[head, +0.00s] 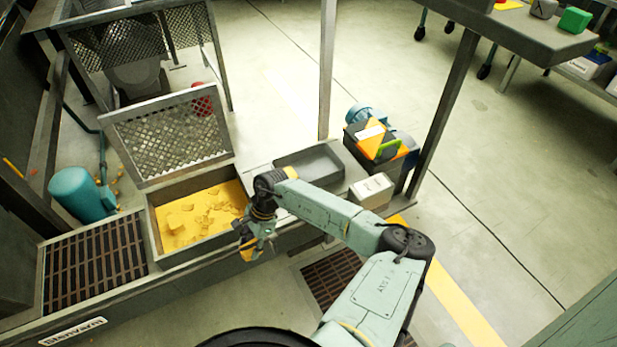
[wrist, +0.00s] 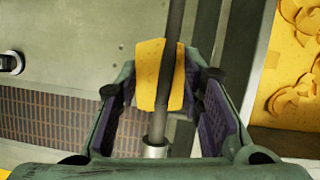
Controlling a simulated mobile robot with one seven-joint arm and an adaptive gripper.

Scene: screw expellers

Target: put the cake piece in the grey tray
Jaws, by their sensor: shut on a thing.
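The cake piece (wrist: 148,72) is a flat yellow slab between the pads of my gripper in the wrist view. A dark rod crosses in front of part of it. In the head view, my gripper (head: 260,243) hangs over the front edge of the bin of yellow material, shut on the cake piece (head: 247,252), which shows small below it. The grey tray (head: 322,165) is a shallow rectangular box on the bench, to the right of the bin and behind my arm. It looks empty, and my gripper is left of it and nearer the camera.
The bin (head: 152,228) holds several loose yellow pieces, with a raised mesh lid (head: 165,135) behind. A pale box (head: 371,190) stands right of the tray, with an orange-and-black case (head: 375,137) farther back. An upright post (head: 326,75) rises behind the tray.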

